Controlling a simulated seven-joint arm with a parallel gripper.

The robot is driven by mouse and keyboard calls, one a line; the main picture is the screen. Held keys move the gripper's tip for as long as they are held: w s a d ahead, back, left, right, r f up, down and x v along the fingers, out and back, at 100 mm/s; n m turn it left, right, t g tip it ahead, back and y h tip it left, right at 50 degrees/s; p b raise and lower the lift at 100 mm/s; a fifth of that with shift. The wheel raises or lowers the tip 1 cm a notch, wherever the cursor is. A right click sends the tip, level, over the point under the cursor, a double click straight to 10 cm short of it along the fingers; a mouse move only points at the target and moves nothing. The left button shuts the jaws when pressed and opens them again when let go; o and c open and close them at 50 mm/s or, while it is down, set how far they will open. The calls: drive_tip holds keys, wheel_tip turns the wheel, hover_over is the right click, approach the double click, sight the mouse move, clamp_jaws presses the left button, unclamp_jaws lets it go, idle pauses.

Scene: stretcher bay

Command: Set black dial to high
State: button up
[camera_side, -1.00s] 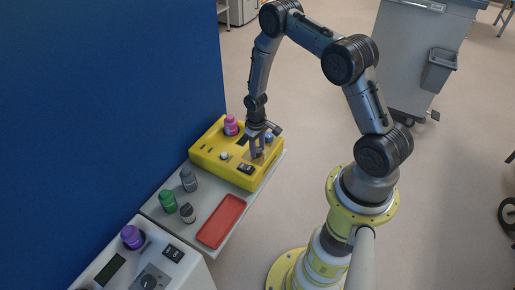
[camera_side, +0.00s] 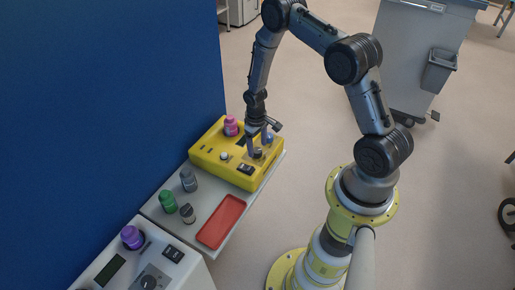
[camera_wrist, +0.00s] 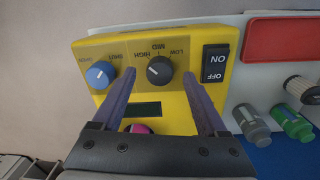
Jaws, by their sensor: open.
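The black dial (camera_wrist: 160,70) is on the yellow device (camera_wrist: 222,98), with LOW, MID and HIGH printed around it. A light mark shows on the dial's left part in the wrist view, on the HIGH side; its exact setting is hard to read. My gripper (camera_wrist: 160,73) is open, with one finger on each side of the dial and visible gaps to it. In the side view my gripper (camera_side: 259,149) is over the right part of the yellow device (camera_side: 208,155), and the dial is hard to make out there.
A blue dial (camera_wrist: 100,74) is beside the black dial, close to one finger. An ON/OFF switch (camera_wrist: 215,63) is on the other side. A pink-capped bottle (camera_side: 231,126) stands on the device. A red tray (camera_side: 221,221) and several bottles are nearby.

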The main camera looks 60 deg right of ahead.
wheel_tip(320, 180, up, 12)
drive_tip(key=shift+a, duration=0.3)
drive_tip(key=shift+w+a, duration=0.1)
wheel_tip(320, 180, up, 4)
drive_tip(key=t, duration=0.1)
hover_over(256, 152)
drive_tip(key=w, duration=0.3)
drive_tip(key=a+r+n+t, duration=0.1)
drive_tip(key=a+r+t, duration=0.15)
drive_tip(key=r, duration=0.65)
drive_tip(key=s+a+r+t, duration=0.1)
drive_tip(key=s+a+r, duration=0.15)
drive_tip(key=r, duration=0.35)
drive_tip(key=s+a+r+t, duration=0.1)
drive_tip(key=a+r, duration=0.2)
drive_tip(key=r, duration=0.3)
drive_tip(key=s+a+r+n+t, duration=0.1)
drive_tip(key=s+a+r, duration=0.15)
drive_tip(key=s, duration=0.25)
drive_tip(key=s+a+r+t, duration=0.1)
drive_tip(key=s+a+r, duration=0.15)
drive_tip(key=s, duration=0.25)
drive_tip(key=s+a+f+g, duration=0.1)
drive_tip(key=s+f, duration=0.1)
drive_tip(key=s, duration=0.8)
drive_tip(key=shift+s+a+f+g+y, duration=0.15)
drive_tip(key=shift+s+f+g+y, duration=0.1)
drive_tip(key=shift+f+g+y, duration=0.1)
